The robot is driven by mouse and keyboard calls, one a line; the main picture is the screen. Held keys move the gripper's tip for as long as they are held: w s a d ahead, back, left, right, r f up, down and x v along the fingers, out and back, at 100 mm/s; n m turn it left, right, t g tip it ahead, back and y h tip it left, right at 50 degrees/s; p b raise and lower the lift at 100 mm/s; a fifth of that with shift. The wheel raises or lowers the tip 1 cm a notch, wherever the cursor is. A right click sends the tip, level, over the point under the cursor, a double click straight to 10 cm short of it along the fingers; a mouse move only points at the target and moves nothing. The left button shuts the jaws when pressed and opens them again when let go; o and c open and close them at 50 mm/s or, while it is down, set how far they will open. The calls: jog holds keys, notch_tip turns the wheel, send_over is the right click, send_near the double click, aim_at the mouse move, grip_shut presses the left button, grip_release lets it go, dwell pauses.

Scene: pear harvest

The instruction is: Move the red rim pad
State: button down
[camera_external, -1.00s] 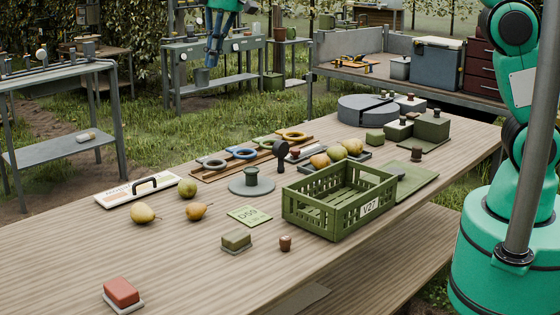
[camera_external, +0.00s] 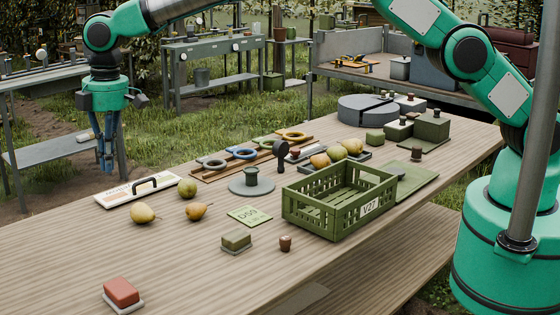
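The red rim pad (camera_external: 122,292) looks like a small red block on a light grey base. It lies near the front left of the wooden table (camera_external: 60,258). My gripper (camera_external: 106,166) hangs pointing down in the upper left, above and behind the pad and well apart from it. Its fingers look close together, but the gap between them is too small to judge. I see nothing held in it.
A green crate (camera_external: 318,212) stands mid-table. The table around the red pad is clear.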

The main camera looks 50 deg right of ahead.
aim_at(177, 278)
jog(key=s+a+f+n+p, duration=0.1)
jog(key=s+a+f, duration=0.3)
jog(key=a+f, duration=0.3)
jog(key=s+a+f+n, duration=0.2)
jog(key=s+a+f, duration=0.3)
jog(key=a+f, duration=0.3)
notch_tip(177, 278, down, 2)
jog(key=shift+s+a+f+g+h+p, duration=0.1)
jog(key=shift+s+a+g+h+p, duration=0.15)
jog(key=shift+g+h+p, duration=0.15)
jog(key=shift+f, duration=0.1)
notch_tip(177, 278, down, 10)
jog(key=shift+r+b, duration=0.15)
jog(key=shift+b, duration=0.45)
jog(key=shift+d, duration=2.05)
jog(key=shift+d, duration=0.2)
jog(key=d+p, duration=0.2)
jog(key=d, duration=1.8)
jog(key=shift+a, duration=0.1)
